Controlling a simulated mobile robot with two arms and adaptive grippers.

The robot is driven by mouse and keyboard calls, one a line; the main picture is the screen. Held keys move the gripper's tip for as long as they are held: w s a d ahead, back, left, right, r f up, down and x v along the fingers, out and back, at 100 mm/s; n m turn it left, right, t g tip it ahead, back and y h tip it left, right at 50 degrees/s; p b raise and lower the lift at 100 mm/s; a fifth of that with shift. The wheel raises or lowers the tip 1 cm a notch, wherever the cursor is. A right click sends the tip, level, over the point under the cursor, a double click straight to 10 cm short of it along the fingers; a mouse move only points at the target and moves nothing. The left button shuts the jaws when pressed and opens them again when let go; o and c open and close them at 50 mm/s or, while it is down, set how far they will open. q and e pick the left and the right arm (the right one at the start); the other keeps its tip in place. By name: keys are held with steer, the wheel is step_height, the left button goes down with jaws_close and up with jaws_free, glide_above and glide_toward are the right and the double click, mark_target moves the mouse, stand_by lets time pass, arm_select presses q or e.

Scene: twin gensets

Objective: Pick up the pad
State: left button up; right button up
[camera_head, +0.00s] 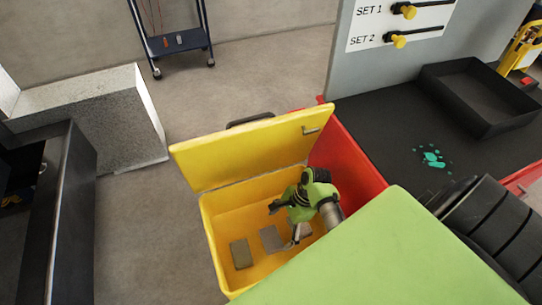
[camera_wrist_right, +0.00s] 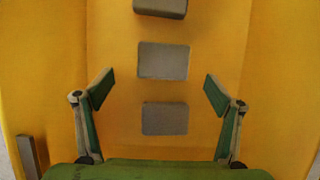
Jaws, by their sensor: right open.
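Flat grey pads lie in a row on the floor of a yellow bin (camera_head: 207,225). In the head view one pad (camera_head: 241,253) is at the left, another pad (camera_head: 272,239) is in the middle, and a third pad (camera_head: 304,230) is partly hidden by my right gripper (camera_head: 283,226). The right gripper is inside the bin, above the pads, open and empty. In the right wrist view its fingers (camera_wrist_right: 158,85) stand wide apart, with a middle pad (camera_wrist_right: 163,61) and a nearer pad (camera_wrist_right: 164,118) between or just beyond them. A thicker grey block (camera_wrist_right: 160,8) is cut off at the top. My left gripper is not in view.
The bin's yellow lid (camera_head: 245,152) stands open at the back. A red wall (camera_head: 350,160) is at the right, beside a dark bench with a black tray (camera_head: 480,95) and teal bits (camera_head: 433,159). A speckled block (camera_head: 100,115) stands at the left.

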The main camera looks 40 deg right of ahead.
mark_target(272, 238)
steer(key=x, duration=0.2)
steer(key=b+x, duration=0.1)
steer(key=x, duration=0.3)
steer(key=shift+w+f, duration=0.3)
steer(key=shift+w, duration=0.05)
steer(key=c, duration=1)
